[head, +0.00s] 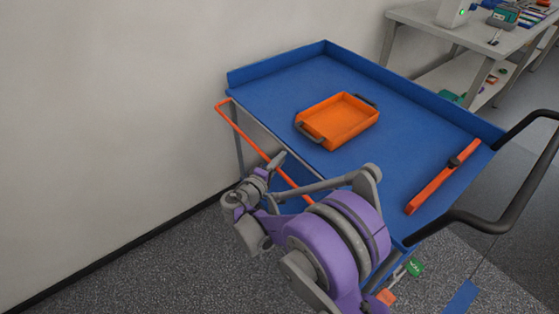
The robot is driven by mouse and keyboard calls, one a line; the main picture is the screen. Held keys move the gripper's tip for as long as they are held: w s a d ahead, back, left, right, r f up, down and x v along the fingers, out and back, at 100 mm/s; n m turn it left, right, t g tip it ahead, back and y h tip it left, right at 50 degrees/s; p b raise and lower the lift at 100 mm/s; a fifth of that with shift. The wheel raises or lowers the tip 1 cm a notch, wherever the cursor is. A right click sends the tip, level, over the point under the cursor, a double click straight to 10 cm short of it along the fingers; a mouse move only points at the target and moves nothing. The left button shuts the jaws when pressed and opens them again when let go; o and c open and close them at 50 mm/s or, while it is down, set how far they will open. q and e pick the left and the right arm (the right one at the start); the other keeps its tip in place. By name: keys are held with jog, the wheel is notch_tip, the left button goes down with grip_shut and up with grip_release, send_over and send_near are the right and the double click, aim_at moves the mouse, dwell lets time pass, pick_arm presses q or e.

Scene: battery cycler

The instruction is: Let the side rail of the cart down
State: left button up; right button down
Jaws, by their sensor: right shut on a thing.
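The blue cart (270,108) stands by the wall, its flat top edged with a low raised lip on the far and right sides. Its side rail (238,131) is a thin orange bar running along the near left side, outside the top's edge. At its far end a short bend joins it to the cart's corner. My right gripper (277,162) is at the middle of this rail and shut on it; the fingertips are small, and my purple and grey arm hides the rail's near end. My left gripper is out of view.
An orange tray (347,121) with dark handles sits on the cart's top. An orange bar with a dark clip (434,187) lies near the right end. A black push handle (497,222) juts out right. A workbench (440,24) stands behind. Small items lie on the floor below.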

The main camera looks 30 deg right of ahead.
dwell(0.8)
jog(key=shift+r+m+g+y+p, duration=0.4)
jog(key=shift+y+p, duration=0.4)
jog(key=shift+p, duration=0.4)
jog(key=c, duration=0.8)
grip_release()
jog(key=shift+c, duration=0.2)
jog(key=p+v, duration=0.1)
jog(key=v, duration=1)
